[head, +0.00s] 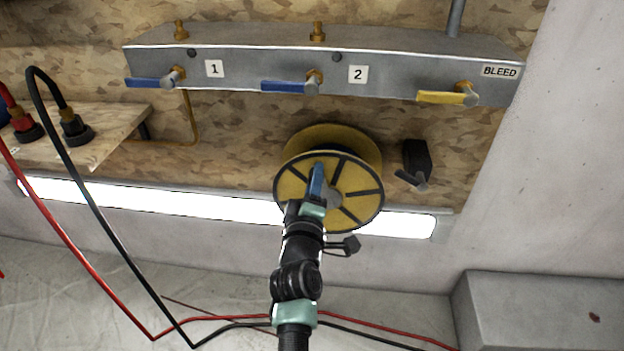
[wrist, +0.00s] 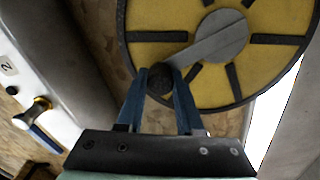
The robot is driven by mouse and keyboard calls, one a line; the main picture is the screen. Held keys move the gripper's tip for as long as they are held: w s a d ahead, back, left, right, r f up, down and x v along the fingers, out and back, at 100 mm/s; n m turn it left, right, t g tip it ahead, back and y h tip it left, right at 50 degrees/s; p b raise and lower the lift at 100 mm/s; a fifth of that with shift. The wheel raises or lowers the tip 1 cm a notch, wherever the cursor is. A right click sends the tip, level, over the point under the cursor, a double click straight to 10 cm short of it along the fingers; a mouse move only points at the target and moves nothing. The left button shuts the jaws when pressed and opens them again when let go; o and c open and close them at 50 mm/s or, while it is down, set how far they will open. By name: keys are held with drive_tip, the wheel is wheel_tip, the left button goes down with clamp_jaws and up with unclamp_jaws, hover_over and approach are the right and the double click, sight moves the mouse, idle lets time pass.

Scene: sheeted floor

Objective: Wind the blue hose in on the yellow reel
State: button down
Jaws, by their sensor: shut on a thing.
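The yellow reel (head: 352,202) is mounted on the chipboard wall, with black spokes on its round face; it also fills the top of the wrist view (wrist: 150,53). A grey crank arm (wrist: 212,42) runs from its hub to a dark round knob (wrist: 160,84). My gripper (head: 317,178) is in front of the reel's face, left of the hub. In the wrist view its blue fingers (wrist: 160,88) are shut on the knob from both sides. I cannot make out the blue hose in either view.
A grey manifold (head: 230,62) above carries blue levers and a yellow BLEED lever (head: 440,97). A black box with a lever (head: 416,160) is right of the reel. A light strip (head: 150,198) runs below. Red and black hoses (head: 105,240) hang at left.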

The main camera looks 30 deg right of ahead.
drive_tip(key=shift+s+d+r, duration=0.15)
drive_tip(key=shift+d+r, duration=0.05)
drive_tip(key=shift+d, duration=0.05)
idle(0.3)
drive_tip(key=c, duration=0.5)
unclamp_jaws()
drive_tip(key=shift+f+m, duration=0.1)
drive_tip(key=shift+m, duration=0.2)
drive_tip(key=shift+c, duration=0.2)
drive_tip(key=shift+a+f, duration=0.1)
drive_tip(key=shift+a, duration=0.05)
drive_tip(key=shift+s+a, duration=0.15)
drive_tip(key=b+v, duration=0.2)
drive_tip(key=v, duration=1)
drive_tip(key=shift+s, duration=0.2)
